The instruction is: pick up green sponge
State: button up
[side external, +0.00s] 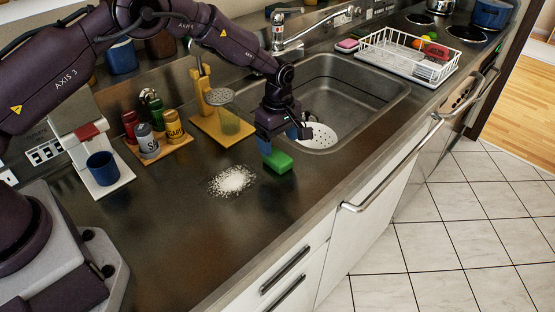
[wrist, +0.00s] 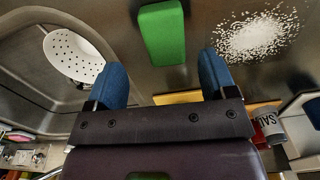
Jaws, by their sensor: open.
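The green sponge (side external: 279,161) lies on the dark steel counter, just in front of the sink. In the wrist view the green sponge (wrist: 162,33) lies beyond the fingertips, roughly centred between them. My gripper (side external: 284,143) is over the counter, close above and behind the sponge. In the wrist view my gripper (wrist: 160,72) has its two blue fingers wide apart with nothing between them. In the side view a finger overlaps the sponge's upper edge, so I cannot tell whether they touch.
A patch of white grains (side external: 232,180) lies left of the sponge. The sink (side external: 345,85) holds a white perforated disc (side external: 318,135). A wooden stand (side external: 222,128) and spice jars (side external: 150,140) stand behind. A white dish rack (side external: 405,58) is at the far right. The front counter is clear.

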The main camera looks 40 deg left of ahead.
aim_at(278, 156)
jog(key=f, duration=0.5)
jog(key=shift+s+d+f, duration=0.1)
jog(key=shift+s+d, duration=0.05)
jog(key=shift+s, duration=0.15)
jog(key=c, duration=1)
